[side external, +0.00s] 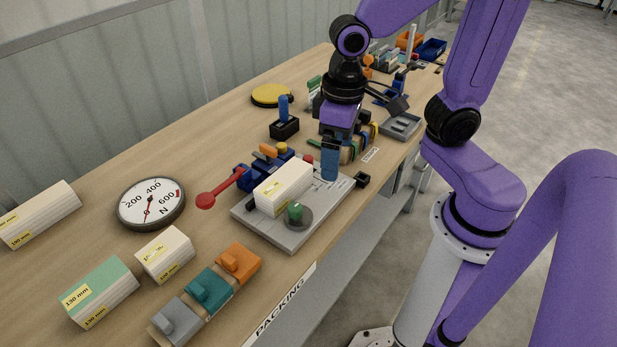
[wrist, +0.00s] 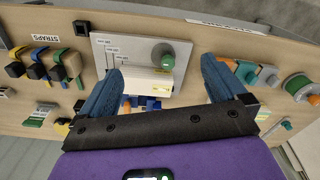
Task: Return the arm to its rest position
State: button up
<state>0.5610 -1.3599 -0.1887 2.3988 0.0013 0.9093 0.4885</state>
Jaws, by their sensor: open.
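My purple arm reaches over the bench, and my gripper (side external: 330,160) hangs above the far end of a grey plate (side external: 291,238). In the wrist view my gripper (wrist: 162,82) shows two blue fingers wide apart with nothing held between them. A white block with a yellow label (side external: 284,187) lies on the plate, and the block also shows in the wrist view (wrist: 148,80) beyond the fingers. A round piece with a green knob (side external: 296,213) is at the plate's near corner. In the side view the gap between fingers and plate is hard to judge.
A red-knobbed lever (side external: 206,200) stands beside the plate. A dial gauge (side external: 150,203), labelled blocks (side external: 100,291) and coloured clamps (side external: 238,262) lie toward the near end. A black holder with a blue handle (side external: 284,128) and a yellow disc (side external: 271,95) are farther back.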

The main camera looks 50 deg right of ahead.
jog(key=s+d+n, duration=0.2)
jog(key=s+n, duration=0.7)
jog(key=shift+s+d, duration=0.2)
jog(key=shift+s, duration=0.05)
jog(key=shift+f, duration=0.1)
